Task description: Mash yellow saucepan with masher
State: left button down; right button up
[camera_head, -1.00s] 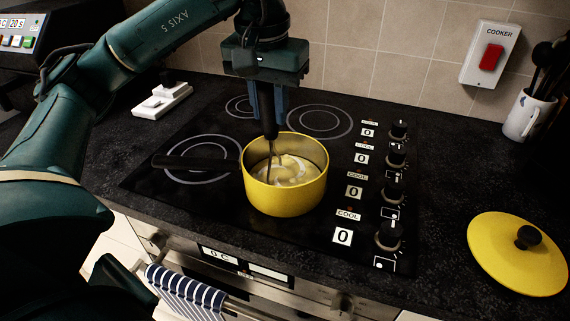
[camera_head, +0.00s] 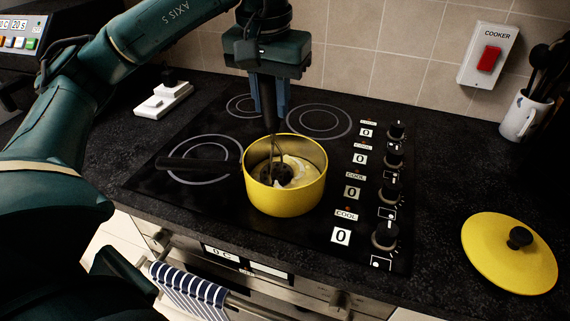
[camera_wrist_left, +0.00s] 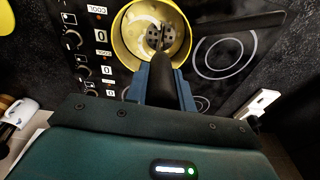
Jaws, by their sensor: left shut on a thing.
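The yellow saucepan (camera_head: 285,196) stands on the black hob, its dark handle (camera_head: 198,164) pointing left. A pale, creamy mash (camera_head: 303,172) lies in it. My left gripper (camera_head: 270,110) is above the pan, shut on the upright dark handle of the masher (camera_head: 281,172). The masher's dark slotted head is inside the pan, at or just above the mash. In the left wrist view, the masher head (camera_wrist_left: 162,38) shows within the yellow saucepan (camera_wrist_left: 186,58), and the blue fingers of my left gripper (camera_wrist_left: 166,85) flank its handle. My right gripper is not seen.
A yellow lid (camera_head: 510,262) with a black knob lies on the worktop at right. Hob knobs (camera_head: 385,236) line the pan's right side. A white mug of utensils (camera_head: 524,116) and a red cooker switch (camera_head: 489,58) are at the back right. A striped towel (camera_head: 190,288) hangs in front.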

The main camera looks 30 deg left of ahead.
pick_arm(q)
jog(key=shift+d+p, duration=0.35)
jog(key=shift+d, duration=1.35)
jog(key=shift+f, duration=0.2)
jog(key=shift+f+b, duration=0.9)
jog(key=shift+b, duration=0.1)
jog(key=shift+r, duration=0.1)
notch_tip(320, 180, up, 2)
jog(key=shift+r+p, duration=0.1)
jog(key=shift+p, duration=0.95)
